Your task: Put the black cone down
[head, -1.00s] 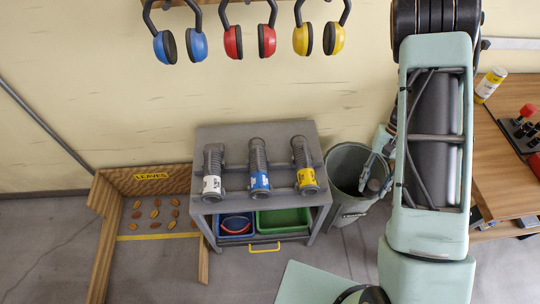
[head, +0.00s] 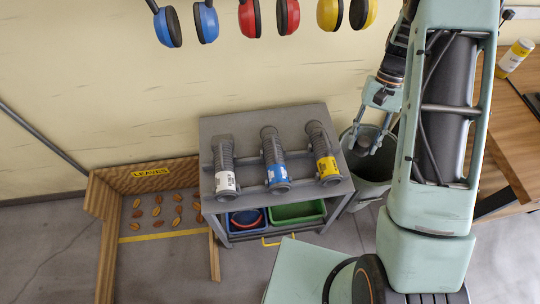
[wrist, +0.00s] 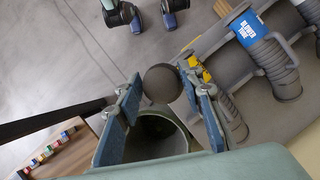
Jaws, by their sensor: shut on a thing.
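My gripper (head: 376,122) is shut on a dark round thing, taken to be the black cone (head: 364,142), over the grey-green bin (head: 372,169) to the right of the grey cart. In the wrist view the cone (wrist: 163,84) shows as a dark grey round end between the two blue-padded fingers (wrist: 163,97). Its tapered shape is not visible. The bin's round mouth (wrist: 160,135) shows behind and below the fingers in the wrist view.
The grey cart (head: 235,125) holds three ribbed tubes with white, blue (head: 277,173) and yellow labels, and blue and green trays below. A wooden bay marked LEAVES (head: 151,172) stands left. A wooden bench (head: 515,100) with a yellow-white can (head: 515,58) is right. Ear defenders hang above.

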